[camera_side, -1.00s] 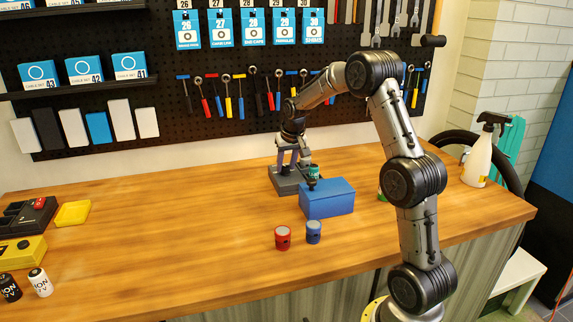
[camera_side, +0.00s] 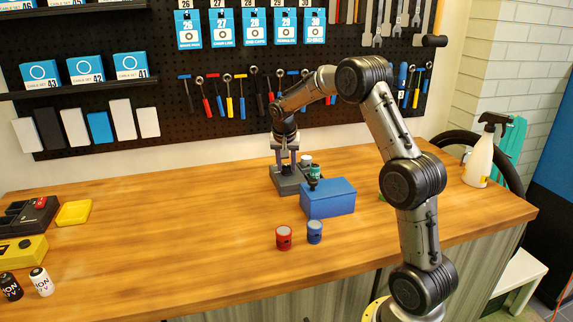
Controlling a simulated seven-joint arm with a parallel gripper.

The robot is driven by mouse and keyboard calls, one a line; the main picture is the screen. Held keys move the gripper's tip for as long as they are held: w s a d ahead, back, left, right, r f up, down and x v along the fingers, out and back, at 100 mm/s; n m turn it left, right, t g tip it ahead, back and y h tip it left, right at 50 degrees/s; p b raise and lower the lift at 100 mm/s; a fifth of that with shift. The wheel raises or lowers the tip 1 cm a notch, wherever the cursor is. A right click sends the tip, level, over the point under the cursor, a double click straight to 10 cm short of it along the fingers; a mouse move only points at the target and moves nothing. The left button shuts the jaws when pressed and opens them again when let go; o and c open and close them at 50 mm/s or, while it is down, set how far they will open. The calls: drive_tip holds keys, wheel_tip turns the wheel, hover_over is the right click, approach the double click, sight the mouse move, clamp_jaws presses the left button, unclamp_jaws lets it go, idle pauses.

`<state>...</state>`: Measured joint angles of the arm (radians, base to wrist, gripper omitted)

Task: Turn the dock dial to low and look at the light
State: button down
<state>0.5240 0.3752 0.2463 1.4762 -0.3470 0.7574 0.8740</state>
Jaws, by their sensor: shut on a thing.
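A dark grey dock (camera_side: 284,186) stands at the middle of the bench, just behind and left of a blue box. My gripper (camera_side: 286,165) points down over the dock with its fingers close together. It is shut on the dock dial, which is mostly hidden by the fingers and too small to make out. I cannot read the dial's setting. No lit light can be made out on the dock from here.
The blue box (camera_side: 328,199) has a small dark-green-topped item (camera_side: 314,172) beside its back-left corner. A red can (camera_side: 283,238) and a blue can (camera_side: 314,232) stand in front. A spray bottle (camera_side: 479,160) stands far right.

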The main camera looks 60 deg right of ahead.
drive_tip(key=c, duration=0.5)
unclamp_jaws()
drive_tip(key=v, duration=1.4)
drive_tip(key=shift+a, duration=0.1)
drive_tip(key=shift+f, duration=0.1)
